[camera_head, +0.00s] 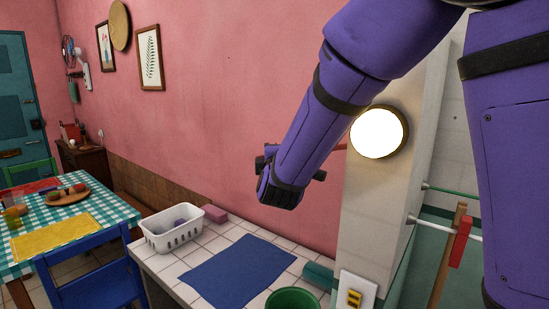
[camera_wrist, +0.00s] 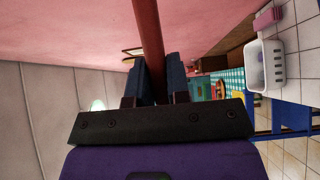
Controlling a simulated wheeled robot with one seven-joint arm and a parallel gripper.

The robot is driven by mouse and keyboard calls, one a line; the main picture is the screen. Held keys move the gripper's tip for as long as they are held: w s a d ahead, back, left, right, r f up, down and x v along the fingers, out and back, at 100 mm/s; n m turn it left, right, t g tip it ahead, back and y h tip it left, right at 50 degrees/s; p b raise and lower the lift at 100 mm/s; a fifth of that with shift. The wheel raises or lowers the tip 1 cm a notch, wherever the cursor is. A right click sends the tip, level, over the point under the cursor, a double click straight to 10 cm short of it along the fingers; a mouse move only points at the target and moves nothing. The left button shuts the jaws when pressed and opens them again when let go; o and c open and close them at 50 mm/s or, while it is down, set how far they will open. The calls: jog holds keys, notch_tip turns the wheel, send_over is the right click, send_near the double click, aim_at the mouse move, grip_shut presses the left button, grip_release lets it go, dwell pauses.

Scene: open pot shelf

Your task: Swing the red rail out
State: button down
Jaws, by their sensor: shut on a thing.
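The red rail (camera_wrist: 147,32) is a thin red bar that runs from the top of the wrist view down between my two fingers. In the head view only a short red piece of the rail (camera_head: 340,147) shows, between my arm and the pale pillar; my arm hides the rest. My gripper (camera_wrist: 158,68) is shut on the red rail, with one dark finger on each side of it. In the head view my gripper (camera_head: 283,180) is in front of the pink wall, above the tiled counter and left of the pillar.
A round lit lamp (camera_head: 378,133) sits on the pillar (camera_head: 372,215) close to my arm. A green rail (camera_head: 455,190) and a white rail (camera_head: 450,229) stick out at right. The counter holds a white basket (camera_head: 172,238), a blue mat (camera_head: 238,272) and a green pot (camera_head: 293,300).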

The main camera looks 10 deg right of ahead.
jog(key=c, duration=1.1)
grip_release()
jog(key=s, duration=0.3)
jog(key=s+a, duration=0.1)
jog(key=s, duration=0.3)
jog(key=s+a, duration=0.1)
jog(key=s, duration=0.2)
jog(key=shift+s, duration=0.3)
